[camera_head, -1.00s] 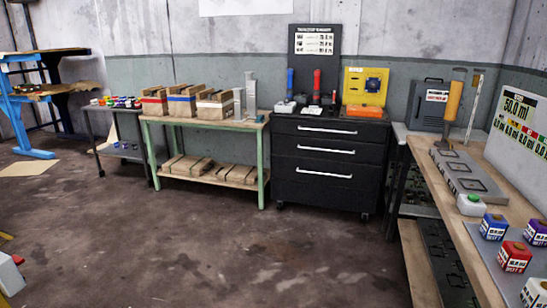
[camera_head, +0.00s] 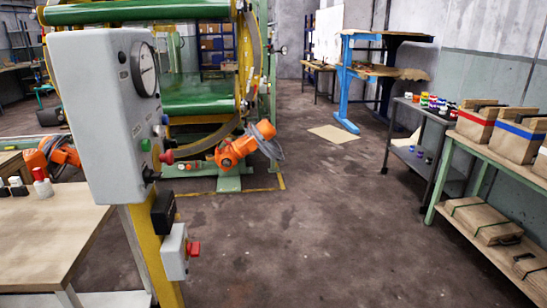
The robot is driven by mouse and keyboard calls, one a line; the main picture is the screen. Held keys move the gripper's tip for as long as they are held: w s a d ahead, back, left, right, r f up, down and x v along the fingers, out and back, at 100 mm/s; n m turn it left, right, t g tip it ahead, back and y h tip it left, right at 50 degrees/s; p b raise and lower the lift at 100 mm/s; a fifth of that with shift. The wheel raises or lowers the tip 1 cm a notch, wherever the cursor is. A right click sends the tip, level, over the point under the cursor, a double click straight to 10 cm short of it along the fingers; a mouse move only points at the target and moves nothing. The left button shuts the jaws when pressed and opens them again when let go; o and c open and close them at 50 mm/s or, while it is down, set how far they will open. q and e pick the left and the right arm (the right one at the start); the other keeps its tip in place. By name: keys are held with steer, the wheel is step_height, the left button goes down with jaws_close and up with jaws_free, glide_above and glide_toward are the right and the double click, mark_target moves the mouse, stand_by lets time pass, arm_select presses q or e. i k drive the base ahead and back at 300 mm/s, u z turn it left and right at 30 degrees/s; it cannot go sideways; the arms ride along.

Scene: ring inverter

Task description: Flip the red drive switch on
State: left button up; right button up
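A grey control box (camera_head: 105,115) on a yellow post (camera_head: 150,255) stands close at the left. Its right-hand face carries a round gauge (camera_head: 146,70), a green button (camera_head: 145,145), a red knob (camera_head: 167,157) and a black knob (camera_head: 151,174). Lower on the post is a small grey switch box (camera_head: 174,254) with a red lever or handle (camera_head: 193,248) sticking out to the right. Its on or off position cannot be told. Neither of my grippers is in view.
A wooden-topped table (camera_head: 45,235) stands at the lower left, beside the post. Behind the box is a large green and yellow ring machine (camera_head: 196,105) with orange parts (camera_head: 236,150). A shelf bench (camera_head: 455,210) lines the right wall. The middle floor is open.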

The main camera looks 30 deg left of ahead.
mark_target(193, 248)
steer(key=u, duration=1)
steer(key=i, duration=0.95)
steer(key=u, duration=0.8)
steer(key=k, duration=0.5)
steer(key=z, duration=1.55)
steer(key=i, duration=0.9)
steer(key=u, duration=2.15)
